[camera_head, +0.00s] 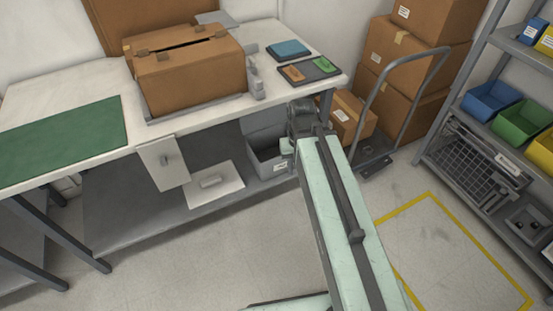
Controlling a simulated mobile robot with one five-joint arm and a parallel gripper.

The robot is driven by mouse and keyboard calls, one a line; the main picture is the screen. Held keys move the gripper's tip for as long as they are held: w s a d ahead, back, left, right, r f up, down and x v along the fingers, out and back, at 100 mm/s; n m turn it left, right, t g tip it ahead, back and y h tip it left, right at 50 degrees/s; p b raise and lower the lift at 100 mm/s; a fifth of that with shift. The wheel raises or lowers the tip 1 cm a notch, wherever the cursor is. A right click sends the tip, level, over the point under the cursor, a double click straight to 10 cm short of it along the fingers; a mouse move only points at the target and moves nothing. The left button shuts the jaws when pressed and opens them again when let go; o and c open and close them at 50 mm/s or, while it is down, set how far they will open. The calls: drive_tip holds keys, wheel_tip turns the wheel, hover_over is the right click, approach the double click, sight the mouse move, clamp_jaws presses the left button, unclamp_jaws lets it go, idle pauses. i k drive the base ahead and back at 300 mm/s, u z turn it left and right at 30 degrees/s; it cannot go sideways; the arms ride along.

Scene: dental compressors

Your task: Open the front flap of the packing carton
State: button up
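The packing carton (197,77) is a brown box standing on the white workbench, left of the picture's middle. Its top flaps lie nearly flat, with a dark gap between them and small grey-brown tabs on top. The front flap (192,54) lies along the near side of the top and looks down. My pale green arm rises from the bottom right and ends in a dark joint right of the carton, apart from it. I cannot make out my gripper's fingers; they are hidden or out of view.
The workbench (67,98) bears a green mat (62,144) at left and a dark tray (308,70) at right. A grey bin (264,150) stands on the lower shelf. Stacked cartons (398,62), a hand cart (411,97) and a shelf rack lie right. Floor in front is clear.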

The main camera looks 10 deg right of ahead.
sight(164, 60)
drive_tip(key=u, duration=1.35)
drive_tip(key=k, duration=0.65)
drive_tip(key=u, duration=0.6)
drive_tip(key=i, duration=1)
drive_tip(key=z, duration=0.05)
